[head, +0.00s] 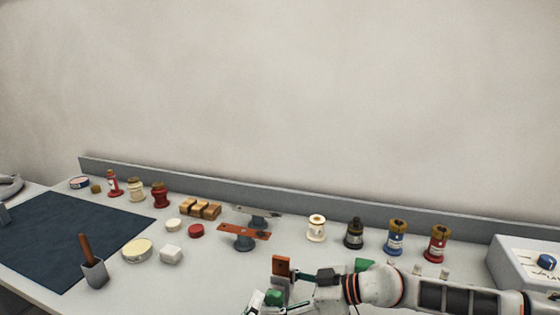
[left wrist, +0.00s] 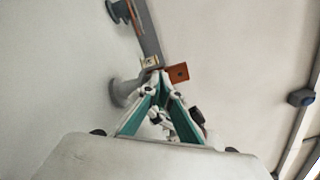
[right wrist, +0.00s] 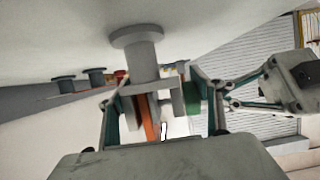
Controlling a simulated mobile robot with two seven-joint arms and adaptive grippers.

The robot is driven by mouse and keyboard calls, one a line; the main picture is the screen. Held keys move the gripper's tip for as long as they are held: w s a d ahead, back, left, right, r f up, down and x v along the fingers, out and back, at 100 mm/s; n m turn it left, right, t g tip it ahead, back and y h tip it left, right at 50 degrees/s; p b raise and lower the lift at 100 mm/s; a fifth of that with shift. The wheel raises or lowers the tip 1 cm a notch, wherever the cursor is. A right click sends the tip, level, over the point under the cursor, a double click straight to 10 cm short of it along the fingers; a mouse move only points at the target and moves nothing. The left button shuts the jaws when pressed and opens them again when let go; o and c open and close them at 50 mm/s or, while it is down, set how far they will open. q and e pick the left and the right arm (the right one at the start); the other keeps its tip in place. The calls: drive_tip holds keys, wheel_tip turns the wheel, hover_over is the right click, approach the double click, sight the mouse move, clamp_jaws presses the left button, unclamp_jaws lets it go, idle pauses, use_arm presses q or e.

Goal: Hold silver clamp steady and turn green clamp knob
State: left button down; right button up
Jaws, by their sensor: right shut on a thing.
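The silver clamp (right wrist: 172,97) shows in the right wrist view beside an upright copper-orange bar (right wrist: 149,115) and a grey flanged post (right wrist: 138,52). A green knob (right wrist: 192,99) is beside the clamp. My right gripper (right wrist: 160,95) has its fingers on both sides of the clamp and is shut on it. My left gripper (left wrist: 157,74) has its fingertips drawn close together near an orange piece (left wrist: 178,72) and a grey bar (left wrist: 148,35). What lies between its tips is hidden.
A dark mat (head: 75,238) covers the left.

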use_arm(q)
drive_tip(key=shift+s+d+r, duration=0.15)
drive_tip(key=shift+d+r, duration=0.15)
drive_tip(key=shift+d, duration=0.1)
drive_tip(key=shift+d+r, duration=0.2)
drive_tip(key=shift+r, duration=0.05)
drive_tip(key=shift+s+d+r, duration=0.15)
drive_tip(key=shift+d, duration=0.1)
drive_tip(key=shift+a+r, duration=0.25)
drive_tip(key=shift+r, duration=0.05)
drive_tip(key=v, duration=0.6)
drive_tip(key=shift+a+r, duration=0.1)
drive_tip(key=shift+a, duration=0.1)
idle(0.3)
drive_tip(key=shift+w+d+f, duration=0.1)
drive_tip(key=shift+w+f, duration=0.45)
drive_tip(key=shift+w, duration=0.55)
drive_tip(key=shift+w+f, duration=0.55)
drive_tip(key=shift+w, duration=0.55)
drive_tip(key=shift+w+d+f, duration=0.1)
drive_tip(key=shift+w+f, duration=0.45)
drive_tip(key=shift+w, duration=0.55)
